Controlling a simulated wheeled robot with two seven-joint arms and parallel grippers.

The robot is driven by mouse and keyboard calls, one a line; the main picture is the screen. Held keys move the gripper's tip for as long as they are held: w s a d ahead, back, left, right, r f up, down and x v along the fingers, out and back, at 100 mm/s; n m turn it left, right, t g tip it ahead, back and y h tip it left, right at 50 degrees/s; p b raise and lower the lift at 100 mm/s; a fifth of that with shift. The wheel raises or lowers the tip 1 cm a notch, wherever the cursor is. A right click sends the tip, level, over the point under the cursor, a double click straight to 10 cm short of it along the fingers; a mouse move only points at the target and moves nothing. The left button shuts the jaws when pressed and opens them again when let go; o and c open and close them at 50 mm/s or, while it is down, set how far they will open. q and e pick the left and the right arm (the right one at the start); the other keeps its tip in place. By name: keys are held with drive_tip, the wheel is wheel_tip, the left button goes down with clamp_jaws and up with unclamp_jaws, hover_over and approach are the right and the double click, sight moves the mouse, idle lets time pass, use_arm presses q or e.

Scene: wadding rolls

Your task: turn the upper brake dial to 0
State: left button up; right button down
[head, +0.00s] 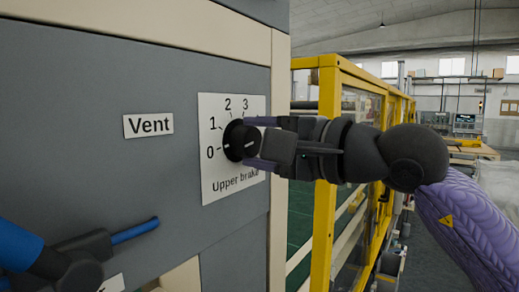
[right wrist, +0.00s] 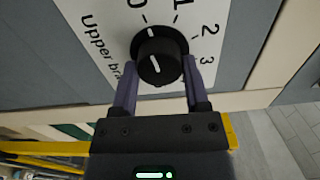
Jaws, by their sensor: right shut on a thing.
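The upper brake dial (head: 236,139) is a round black knob on a white plate marked 0, 1, 2, 3 and "Upper brake". Its white pointer mark faces the 0 tick, or very nearly so. The dial also shows in the right wrist view (right wrist: 158,70), with a white line on its face. My right gripper (head: 255,142) reaches in from the right and is shut on the dial, one purple finger on each side; both fingers show in the right wrist view (right wrist: 160,75). My left gripper (head: 130,235) is at the lower left, with one blue finger visible; its opening is unclear.
The plate (head: 220,187) sits on a grey cabinet panel (head: 60,130) with a beige frame. A "Vent" label (head: 148,125) is left of it. A partly hidden label lies low by my left gripper. A yellow-framed machine (head: 326,195) stands behind my right arm.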

drive_tip(key=shift+n, duration=0.3)
idle(0.4)
drive_tip(key=shift+c, duration=0.4)
unclamp_jaws()
drive_tip(key=b+v, duration=0.3)
drive_tip(key=v, duration=0.7)
